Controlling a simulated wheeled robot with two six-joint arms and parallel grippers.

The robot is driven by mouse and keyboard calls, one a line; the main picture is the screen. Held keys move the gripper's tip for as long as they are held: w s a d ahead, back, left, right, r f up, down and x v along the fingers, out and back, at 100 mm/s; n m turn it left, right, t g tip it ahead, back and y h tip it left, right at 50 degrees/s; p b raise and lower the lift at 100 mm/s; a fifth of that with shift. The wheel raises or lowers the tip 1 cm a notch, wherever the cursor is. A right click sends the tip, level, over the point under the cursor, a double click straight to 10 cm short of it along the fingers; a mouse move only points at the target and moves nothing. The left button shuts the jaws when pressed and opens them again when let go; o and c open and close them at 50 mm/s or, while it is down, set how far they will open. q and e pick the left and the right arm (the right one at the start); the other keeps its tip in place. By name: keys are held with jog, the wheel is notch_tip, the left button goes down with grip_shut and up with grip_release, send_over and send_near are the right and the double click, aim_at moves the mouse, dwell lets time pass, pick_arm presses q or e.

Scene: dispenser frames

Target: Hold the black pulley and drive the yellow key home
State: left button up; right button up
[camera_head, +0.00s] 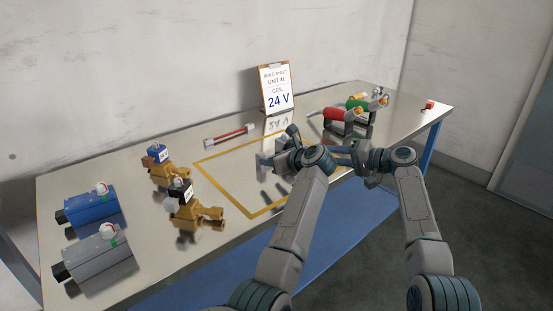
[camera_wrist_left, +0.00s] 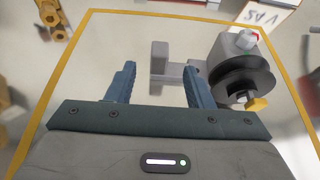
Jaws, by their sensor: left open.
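In the left wrist view, the black pulley (camera_wrist_left: 243,76) sits on a grey unit (camera_wrist_left: 226,46) inside the yellow-outlined area. The yellow key (camera_wrist_left: 257,104) sticks out at the pulley's near side; how deep it sits I cannot tell. My left gripper (camera_wrist_left: 159,66) is open and empty, its two blue fingers apart, to the left of the pulley and not touching it. A grey upright block (camera_wrist_left: 160,56) shows beyond the fingertips. In the head view my left arm hides most of the unit. My right gripper (camera_head: 342,154) is close by on the right; its jaws are unclear.
Blue (camera_head: 91,206) and grey (camera_head: 100,258) motors and two brass valves (camera_head: 160,174) (camera_head: 186,208) stand at left. Red-handled (camera_head: 338,114) and green-handled (camera_head: 357,103) tools lie at back right.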

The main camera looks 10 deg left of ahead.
aim_at(257, 157)
pick_arm(q)
jog(key=x, duration=0.9)
jog(key=shift+w+a, duration=0.1)
jog(key=shift+w, duration=0.05)
grip_shut()
dwell(0.7)
jog(key=shift+f, duration=0.1)
pick_arm(e)
jog(key=shift+f, duration=0.15)
jog(key=c, duration=0.6)
jog(key=shift+s+f+m+t, duration=0.2)
jog(key=shift+m+t, duration=0.1)
jog(key=shift+m, duration=0.1)
grip_shut()
jog(key=s+d+f+m+t, duration=0.1)
jog(key=s+d+m+t, duration=0.1)
jog(key=s+m+t, duration=0.2)
jog(key=shift+s+d+f+m+t, duration=0.35)
jog(key=shift+s+m, duration=0.5)
jog(key=shift+m, duration=0.45)
